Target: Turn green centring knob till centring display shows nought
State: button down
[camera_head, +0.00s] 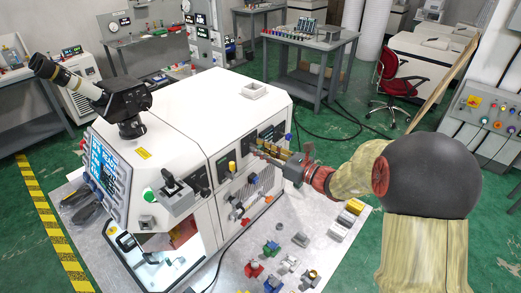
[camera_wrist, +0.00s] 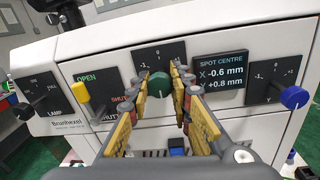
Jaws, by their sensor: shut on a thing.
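The green centring knob (camera_wrist: 158,85) sits on a dark dial plate marked -1, 0, 1 on the machine's white side. My gripper (camera_wrist: 161,84) is shut on the green knob, a finger on its left and right sides; in the head view my gripper (camera_head: 258,152) reaches the machine's side and hides the knob. The SPOT CENTRE display (camera_wrist: 220,71), right of the knob, reads X -0.6 mm and Y +0.8 mm. A white mark shows at the bottom of the knob's face.
A blue knob (camera_wrist: 294,97) on a similar dial is right of the display. A yellow shutter lever (camera_wrist: 82,92), by OPEN and SHUT labels, and a lamp knob (camera_wrist: 23,111) are to the left. In the head view, coloured fittings (camera_head: 271,248) stand on the metal table below.

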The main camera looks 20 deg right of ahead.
jog(key=n+b, duration=0.3)
jog(key=b, duration=0.1)
jog(key=shift+f, duration=0.2)
jog(key=n+b, duration=0.3)
jog(key=b, duration=0.1)
jog(key=shift+r+n+b, duration=0.1)
jog(key=shift+n+b, duration=0.2)
jog(key=shift+n, duration=0.1)
jog(key=shift+r, duration=0.1)
jog(key=c, duration=1.6)
grip_release()
jog(key=v, duration=1.2)
jog(key=shift+s+r, duration=0.1)
jog(key=shift+r, duration=0.1)
